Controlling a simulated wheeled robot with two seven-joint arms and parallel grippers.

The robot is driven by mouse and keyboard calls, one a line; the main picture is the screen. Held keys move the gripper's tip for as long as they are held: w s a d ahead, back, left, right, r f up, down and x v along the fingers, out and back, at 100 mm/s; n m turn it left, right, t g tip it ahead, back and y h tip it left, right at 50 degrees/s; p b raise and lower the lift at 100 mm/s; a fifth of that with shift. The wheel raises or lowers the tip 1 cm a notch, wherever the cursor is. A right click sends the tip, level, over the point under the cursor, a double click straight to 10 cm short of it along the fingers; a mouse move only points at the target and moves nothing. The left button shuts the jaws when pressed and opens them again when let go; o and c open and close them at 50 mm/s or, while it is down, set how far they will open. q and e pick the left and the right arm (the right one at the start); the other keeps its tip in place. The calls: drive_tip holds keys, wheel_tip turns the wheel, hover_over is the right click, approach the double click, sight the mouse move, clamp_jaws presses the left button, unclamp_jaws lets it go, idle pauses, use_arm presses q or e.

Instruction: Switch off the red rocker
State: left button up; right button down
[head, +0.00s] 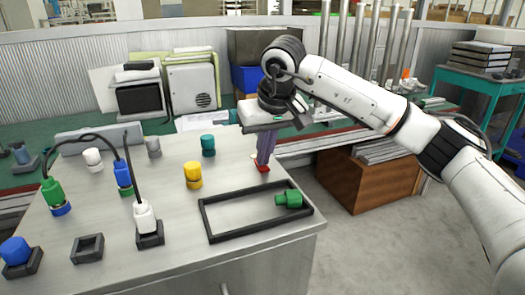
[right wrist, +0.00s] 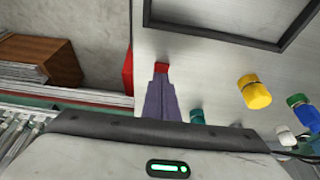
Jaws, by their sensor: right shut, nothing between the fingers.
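The red rocker (head: 262,169) is a small red piece on the far right part of the grey metal tabletop. My right gripper (head: 265,160) points down over it with its purple-grey fingers shut and empty. In the right wrist view the red rocker (right wrist: 162,66) shows right at the fingertips (right wrist: 161,74). The fingers partly cover it, so I cannot tell whether they touch it or which way it is tilted. My left gripper is not in view.
A black rectangular frame (head: 204,222) with a green connector (head: 289,199) lies in front of the rocker. A yellow plug (head: 193,175) and a teal one (head: 208,145) stand to its left. Cabled plugs and an empty square socket (head: 87,249) are further left.

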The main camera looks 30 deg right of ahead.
sight(265, 169)
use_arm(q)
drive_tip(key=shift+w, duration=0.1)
use_arm(e)
drive_tip(key=shift+s+f, duration=0.1)
drive_tip(key=shift+s, duration=0.1)
